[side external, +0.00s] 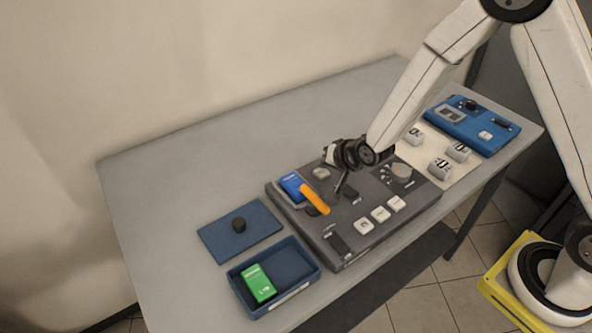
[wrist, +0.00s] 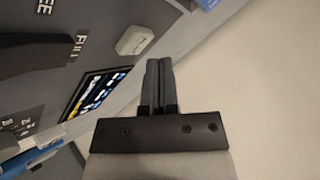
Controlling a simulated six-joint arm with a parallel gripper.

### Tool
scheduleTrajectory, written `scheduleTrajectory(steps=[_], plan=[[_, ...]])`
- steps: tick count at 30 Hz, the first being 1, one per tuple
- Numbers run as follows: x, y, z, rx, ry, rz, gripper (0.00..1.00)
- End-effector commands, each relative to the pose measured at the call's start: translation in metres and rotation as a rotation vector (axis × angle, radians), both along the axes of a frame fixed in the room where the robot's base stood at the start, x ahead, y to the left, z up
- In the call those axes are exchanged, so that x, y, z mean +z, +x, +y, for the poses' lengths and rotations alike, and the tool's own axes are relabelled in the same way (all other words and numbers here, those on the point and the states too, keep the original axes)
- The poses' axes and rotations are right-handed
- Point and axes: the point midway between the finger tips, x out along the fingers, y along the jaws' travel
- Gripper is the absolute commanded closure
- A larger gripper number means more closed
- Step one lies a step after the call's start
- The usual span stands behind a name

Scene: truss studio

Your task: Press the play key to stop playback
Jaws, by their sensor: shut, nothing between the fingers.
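A dark grey console (side external: 345,215) sits on the grey table, with a row of white keys (side external: 381,214) near its front edge and another white key (side external: 321,173) near its back edge. I cannot read which key is play. My gripper (side external: 339,190) is over the console's back middle part, fingers pointing down. In the wrist view the fingers (wrist: 158,65) are shut together and empty, near a white key (wrist: 134,39) and a lit screen (wrist: 95,92) with coloured bars. Whether the fingertips touch the console I cannot tell.
A blue tray (side external: 300,287) holds a green box (side external: 258,283). A blue plate with a black knob (side external: 239,225) lies behind it. White blocks (side external: 441,168) and a blue device (side external: 485,128) stand right.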

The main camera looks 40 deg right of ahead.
Motion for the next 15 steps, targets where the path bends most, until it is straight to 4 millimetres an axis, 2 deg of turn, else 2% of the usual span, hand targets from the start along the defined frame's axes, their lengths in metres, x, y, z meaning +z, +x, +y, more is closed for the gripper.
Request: scheduleTrajectory(steps=[7, 15], plan=[[0.02, 0.002, -0.001, -0.003, 0.0, -0.009, 1.0], [0.028, 0.003, -0.002, -0.004, 0.0, -0.009, 1.0]])
